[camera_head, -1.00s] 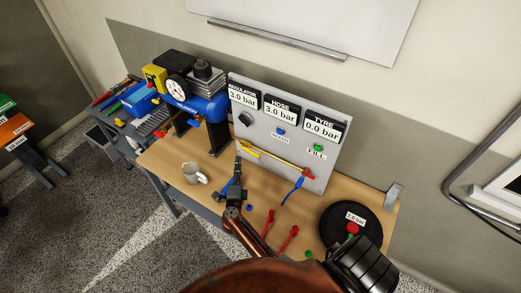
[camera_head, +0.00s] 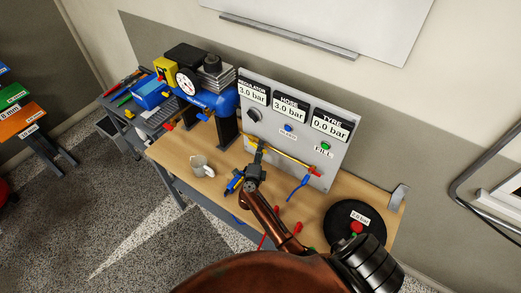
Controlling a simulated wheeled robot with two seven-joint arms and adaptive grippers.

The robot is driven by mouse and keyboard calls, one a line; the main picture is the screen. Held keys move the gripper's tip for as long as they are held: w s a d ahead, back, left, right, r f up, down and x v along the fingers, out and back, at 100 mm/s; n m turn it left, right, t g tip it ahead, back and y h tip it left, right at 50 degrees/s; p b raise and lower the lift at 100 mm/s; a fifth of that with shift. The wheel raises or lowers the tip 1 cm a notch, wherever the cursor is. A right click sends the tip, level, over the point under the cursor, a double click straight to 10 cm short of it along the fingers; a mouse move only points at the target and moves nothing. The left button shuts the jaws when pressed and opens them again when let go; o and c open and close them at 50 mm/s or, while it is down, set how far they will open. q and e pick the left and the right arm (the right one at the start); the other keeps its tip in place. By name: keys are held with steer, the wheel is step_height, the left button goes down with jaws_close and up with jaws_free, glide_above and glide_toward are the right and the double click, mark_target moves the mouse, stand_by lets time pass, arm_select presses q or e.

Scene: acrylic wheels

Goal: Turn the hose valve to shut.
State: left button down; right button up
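The grey panel (camera_head: 340,150) on the bench carries a yellow line (camera_head: 285,157) along its lower part, with a red fitting (camera_head: 314,171) at its right end and a blue hose (camera_head: 298,187) hanging below. The yellow valve part at the line's left end is mostly hidden behind my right gripper (camera_head: 259,150). This gripper is at the panel's lower left, overlapping the yellow part in the picture; contact and finger opening are too small to tell. The hose display (camera_head: 290,108) reads 3.0 bar. My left gripper is not in view.
The regulator display (camera_head: 254,91) reads 3.0 bar and the tyre display (camera_head: 331,123) 0.0 bar. A black knob (camera_head: 254,115) and green button (camera_head: 325,146) are on the panel.

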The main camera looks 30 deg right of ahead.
jaws_close()
stand_by(0.6)
